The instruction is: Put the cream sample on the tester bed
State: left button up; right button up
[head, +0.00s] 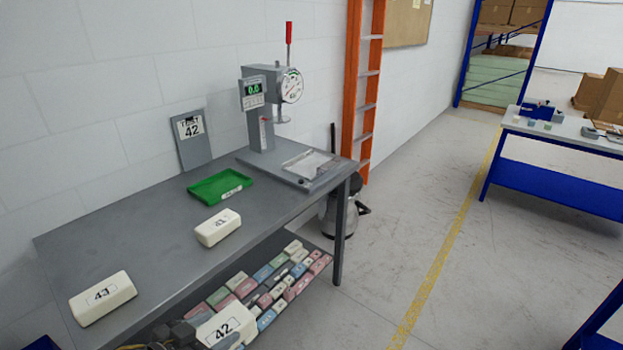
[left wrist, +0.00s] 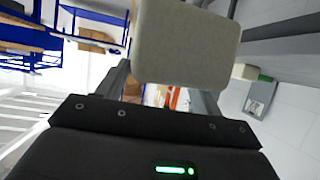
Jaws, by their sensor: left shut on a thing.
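My left gripper (head: 190,334) is at the bottom edge of the head view, shut on a cream sample (head: 226,325) labelled 42. The sample is held in front of the bench's front edge. In the left wrist view the cream sample (left wrist: 187,42) fills the space between the fingers, its label out of sight. The tester (head: 262,110) stands at the bench's far end, with a dial, a green display and a red-tipped lever. Its bed (head: 308,166) is empty and lies below the round press plate. My right gripper is not in view.
Two other cream samples, one labelled 43 (head: 103,297) and one nearer the tester (head: 217,228), lie on the grey bench (head: 150,235). A green tray (head: 220,186) lies behind them. A TEST 42 board (head: 191,138) leans on the wall. Colored blocks (head: 268,288) fill the lower shelf.

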aim_at(313, 165)
jog(key=u, duration=0.05)
jog(key=k, duration=1.1)
jog(key=z, duration=0.65)
jog(key=i, duration=0.95)
jog(key=z, duration=0.75)
jog(key=i, duration=1.3)
jog(key=u, duration=1.05)
jog(key=i, duration=0.9)
jog(key=u, duration=0.95)
